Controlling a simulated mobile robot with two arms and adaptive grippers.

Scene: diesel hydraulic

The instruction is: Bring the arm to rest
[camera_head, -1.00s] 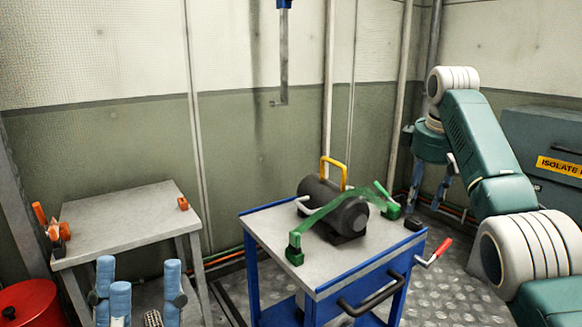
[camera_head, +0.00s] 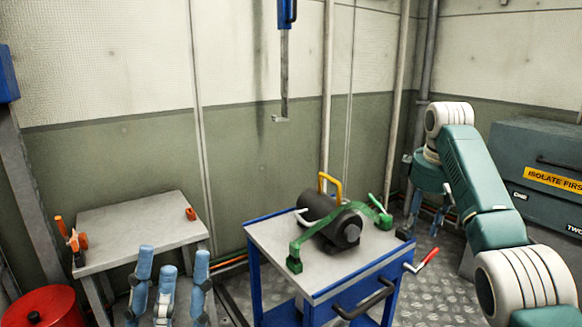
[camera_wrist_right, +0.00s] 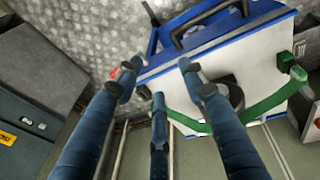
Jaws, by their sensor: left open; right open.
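My right arm (camera_head: 478,180), green with pale ribbed joints, comes in from the right in the head view. Its gripper (camera_head: 425,208) hangs past the far right corner of the blue cart, partly hidden by the arm. In the right wrist view the blue fingers of my right gripper (camera_wrist_right: 157,88) are spread and empty, with the cart top behind them. My left gripper (camera_head: 170,265) shows at the bottom left of the head view, its blue fingers up, apart and empty, in front of the grey table.
The blue cart (camera_head: 275,241) carries a dark motor (camera_head: 330,218), with a green bar (camera_head: 320,227) in front of it and a yellow handle (camera_head: 331,185) behind. A grey table (camera_head: 135,232) stands left, a red drum (camera_head: 45,308) below it. A dark cabinet (camera_head: 535,150) stands behind my right arm.

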